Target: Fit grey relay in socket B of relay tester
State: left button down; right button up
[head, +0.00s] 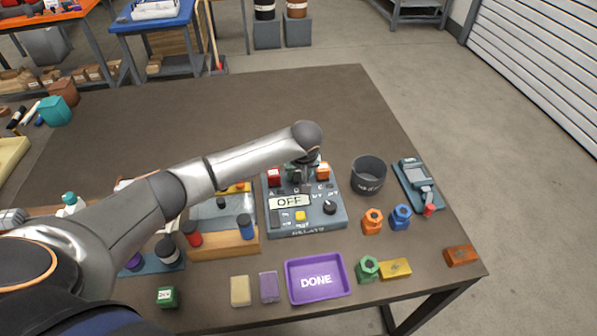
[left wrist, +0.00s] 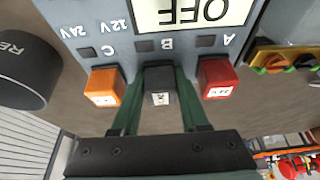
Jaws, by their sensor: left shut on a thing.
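The relay tester (head: 318,222) is a blue-grey box with an "OFF" display (head: 289,201) and sockets marked A, B and C. A red relay (left wrist: 218,78) stands at A and an orange relay (left wrist: 104,86) at C. My left gripper (left wrist: 158,100) is shut on the grey relay (left wrist: 160,98), between the red and orange ones, in line with the B mark. I cannot tell whether the relay is fully seated in socket B, because its underside is hidden. In the head view my left gripper (head: 302,172) is at the tester's back edge, partly hidden by my arm. My right gripper is not in view.
A dark round bin (head: 368,176) stands right of the tester, with a handheld meter (head: 416,185) beyond. A purple "DONE" tray (head: 318,279) is in front. The back of the table is clear.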

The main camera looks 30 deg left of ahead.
pick_arm(q)
jog(key=shift+c, duration=1.7)
grip_release()
jog(key=shift+r, duration=0.1)
jog(key=v, duration=1.2)
jog(key=shift+s+d+r, duration=0.1)
